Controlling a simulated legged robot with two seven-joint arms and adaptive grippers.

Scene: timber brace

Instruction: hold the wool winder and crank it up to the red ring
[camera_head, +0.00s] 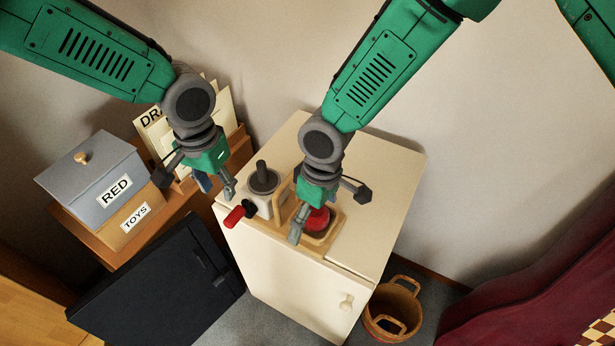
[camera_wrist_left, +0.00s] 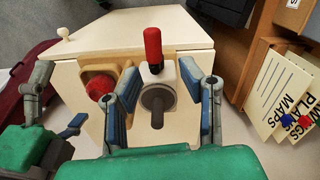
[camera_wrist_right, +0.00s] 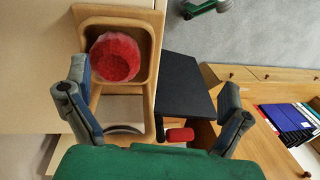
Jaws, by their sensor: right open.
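The wool winder is a pale box (camera_head: 262,200) with a dark round plate, an upright dark spindle (camera_head: 262,169) and a red crank handle (camera_head: 234,217), on the cabinet's edge. In the left wrist view its spindle (camera_wrist_left: 157,112) lies between my left fingers and its red handle (camera_wrist_left: 152,45) points away. My left gripper (camera_head: 198,182) is open, and I see no finger contact. My right gripper (camera_head: 328,212) is open over a wooden tray (camera_head: 336,230) holding a red ball (camera_wrist_right: 115,57). The ball and tray lie nearer one right finger. I cannot make out a red ring.
The cream cabinet top (camera_head: 385,165) is bare on the right. A grey RED box (camera_head: 95,172) and a card holder stand on a wooden bench at left. A dark panel (camera_head: 160,285) leans in front. A wooden bucket (camera_head: 392,310) stands on the floor.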

